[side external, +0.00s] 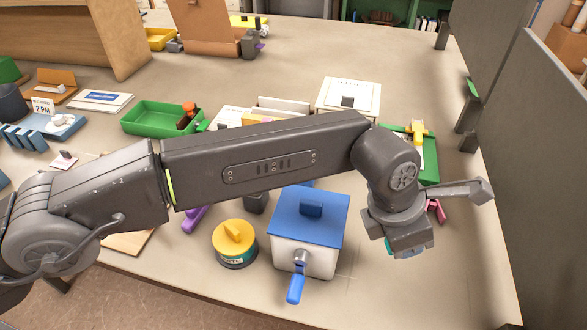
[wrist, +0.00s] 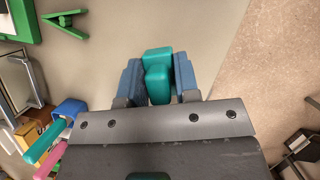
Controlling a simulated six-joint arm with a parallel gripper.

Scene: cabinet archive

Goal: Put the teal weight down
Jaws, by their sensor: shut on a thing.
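The teal weight (wrist: 157,65) is between the two blue-grey fingers of my gripper (wrist: 158,80) in the wrist view, and the gripper is shut on it. In the side external view my gripper (side external: 404,250) is over the right front part of the table, right of the white box with the blue lid. Only a sliver of teal (side external: 389,246) shows there under the gripper. Whether the weight touches the tabletop is hidden.
The white box with blue lid (side external: 305,255) has a blue crank handle (side external: 296,288) at its front. A yellow-topped round tin (side external: 235,243) stands left of it. A green tray (side external: 430,165) lies behind my wrist. Grey panels (side external: 535,180) stand at the right; bare tabletop (side external: 455,285) lies front right.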

